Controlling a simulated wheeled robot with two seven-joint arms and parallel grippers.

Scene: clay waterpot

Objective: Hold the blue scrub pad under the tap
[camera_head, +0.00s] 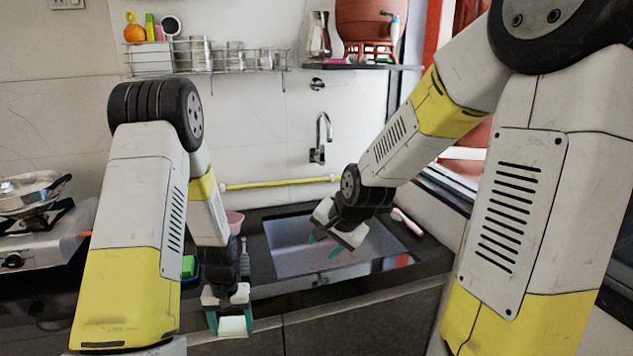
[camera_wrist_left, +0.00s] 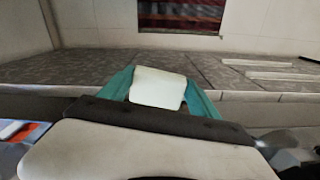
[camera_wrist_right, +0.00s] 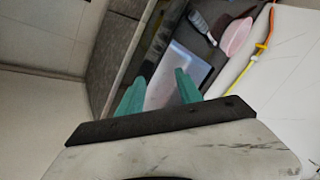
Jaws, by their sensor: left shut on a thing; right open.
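My left gripper (camera_head: 231,324) is shut on a pale, off-white pad (camera_head: 233,327), in front of the counter's front edge. In the left wrist view the pad (camera_wrist_left: 157,88) sits between the teal fingers; no blue shows on it. No clearly blue scrub pad is in view. The metal tap (camera_head: 323,135) curves out from the back wall above the sink (camera_head: 290,250), well away from the pad. My right gripper (camera_head: 324,246) is open and empty over the sink; its parted fingers also show in the right wrist view (camera_wrist_right: 160,78).
A green sponge (camera_head: 188,266) in a blue tray, partly hidden by my left arm, and a pink bowl (camera_head: 235,223) are left of the sink. A brush (camera_head: 406,221) lies to its right. A yellow pipe (camera_head: 270,184) runs along the wall. A stove (camera_head: 40,240) stands at far left.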

